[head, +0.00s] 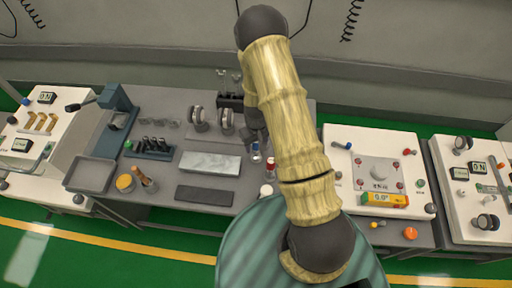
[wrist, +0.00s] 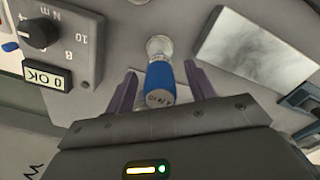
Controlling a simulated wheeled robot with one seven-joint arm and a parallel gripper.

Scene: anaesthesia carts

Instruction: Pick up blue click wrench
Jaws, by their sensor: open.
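The blue click wrench (wrist: 159,82) shows in the wrist view as a short blue cylinder with dark lettering and a pale rounded end. In the head view it is a small blue and white shape (head: 256,151) on the grey bench, just left of my arm. My gripper (wrist: 160,72) is open, with one purple-grey finger on each side of the blue body. In the head view my gripper (head: 252,123) is dark and partly hidden by my arm.
A pale plate (head: 210,163) and a dark mat (head: 205,195) lie to the left. A white console (head: 375,150) stands right, a blue-grey press (head: 115,105) left.

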